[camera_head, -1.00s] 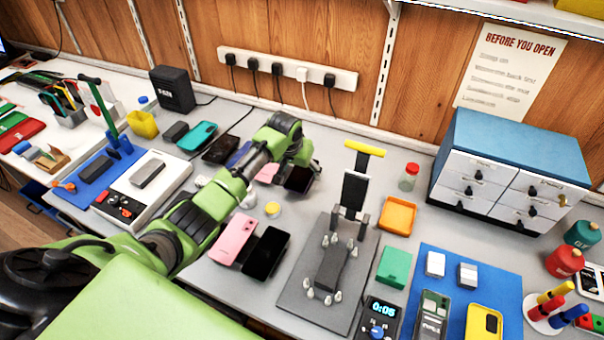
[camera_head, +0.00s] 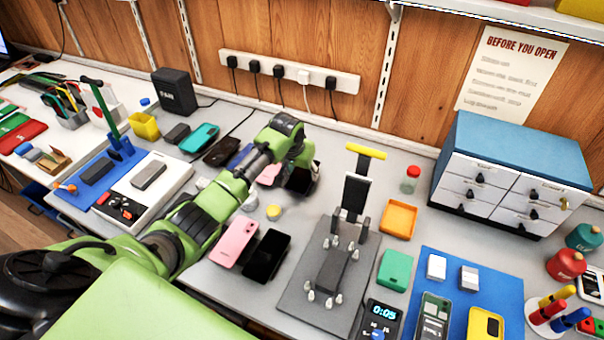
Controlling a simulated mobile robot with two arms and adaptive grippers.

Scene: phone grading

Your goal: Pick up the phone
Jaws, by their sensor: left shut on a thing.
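My left arm reaches in from the left, and its gripper (camera_head: 302,172) is low over the back middle of the bench. It is shut on a dark phone (camera_head: 303,188), which shows only in part below the fingers. The arm and gripper hide the rest of that phone, and I cannot tell whether it is clear of the bench. Beside it, a pink phone (camera_head: 269,174) is partly hidden by the arm. Another pink phone (camera_head: 234,243) and a black phone (camera_head: 267,256) lie side by side nearer the front. My right gripper is not in view.
A grey fixture plate with a yellow-handled clamp (camera_head: 297,297) stands to the right. Further right are an orange tray (camera_head: 399,218), a blue mat (camera_head: 419,262) and a drawer cabinet (camera_head: 513,178). A power strip (camera_head: 290,72) runs along the wall behind.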

